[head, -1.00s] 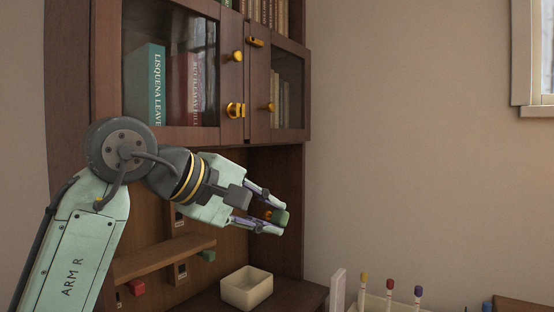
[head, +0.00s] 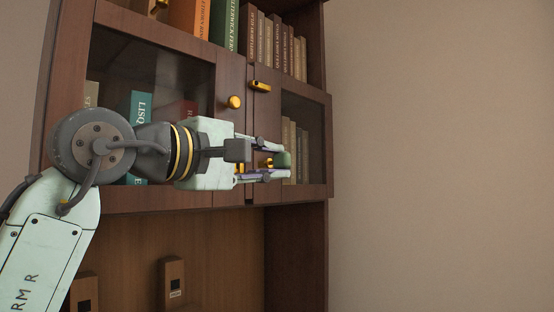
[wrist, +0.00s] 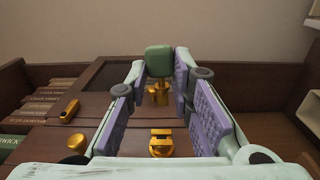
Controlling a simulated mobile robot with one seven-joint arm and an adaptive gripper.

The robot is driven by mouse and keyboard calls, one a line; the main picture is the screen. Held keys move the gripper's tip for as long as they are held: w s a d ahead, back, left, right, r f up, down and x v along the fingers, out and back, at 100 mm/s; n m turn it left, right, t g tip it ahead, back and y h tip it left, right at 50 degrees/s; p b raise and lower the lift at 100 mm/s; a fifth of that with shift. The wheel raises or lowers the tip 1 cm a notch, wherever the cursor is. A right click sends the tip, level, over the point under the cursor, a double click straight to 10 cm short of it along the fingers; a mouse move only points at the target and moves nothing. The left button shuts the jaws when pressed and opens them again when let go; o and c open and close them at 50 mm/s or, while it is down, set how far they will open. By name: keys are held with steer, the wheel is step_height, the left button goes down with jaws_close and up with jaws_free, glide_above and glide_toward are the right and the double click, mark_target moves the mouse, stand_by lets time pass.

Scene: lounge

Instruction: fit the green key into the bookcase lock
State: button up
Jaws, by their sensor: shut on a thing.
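The green key (head: 283,159) is held between the fingertips of my gripper (head: 280,162), in front of the bookcase's upper doors. In the wrist view, its green head (wrist: 158,60) sits between the purple finger pads. In the head view the lock (head: 240,168) is partly hidden by my gripper.
The bookcase has glass doors (head: 150,75) with a gold knob (head: 235,102) and a gold latch (head: 261,87). Books (head: 270,40) stand on the top shelf. Below is an open recess with small wooden blocks (head: 171,283). The wall side at right is clear.

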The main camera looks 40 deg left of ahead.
steer(key=shift+w+a+p, duration=0.15)
steer(key=shift+a+p, duration=0.45)
steer(key=shift+a, duration=0.7)
steer(key=shift+w+a+p, duration=0.1)
steer(key=shift+a+p, duration=0.45)
steer(key=shift+a, duration=0.75)
steer(key=shift+m+p, duration=0.3)
steer(key=shift+m, duration=0.1)
